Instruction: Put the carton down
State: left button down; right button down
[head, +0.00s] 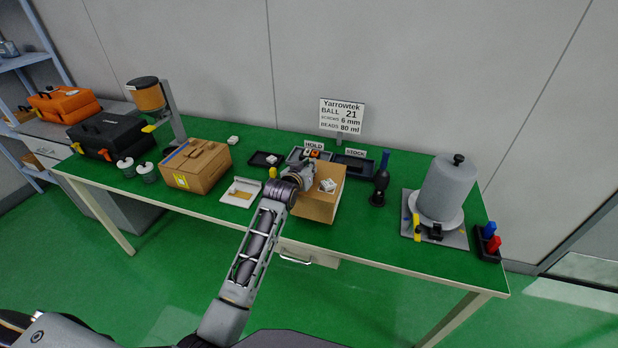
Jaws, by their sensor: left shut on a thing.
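A tan cardboard carton (318,207) is near the middle of the green-topped table (374,230), toward the front. A small white item (327,185) shows at its top. My left gripper (304,176) is shut on the carton at its upper left side; the wrist hides that part and the fingertips. I cannot tell whether the carton's base touches the table. My right gripper is not in view.
Behind are dark trays (354,165) and a sign (341,115). A dark bottle (380,182) stands close on the right. Beyond it, the table is clear up to a grey cylinder (447,188).

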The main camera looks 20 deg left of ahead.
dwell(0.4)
pick_arm(q)
jog(key=shift+f, duration=1.85)
jog(key=c, duration=1.5)
grip_release()
jog(key=shift+f, duration=0.2)
jog(key=shift+s+r, duration=0.1)
jog(key=shift+s, duration=0.05)
jog(key=v, duration=1.1)
jog(key=shift+s, duration=0.35)
jog(key=shift+o, duration=0.3)
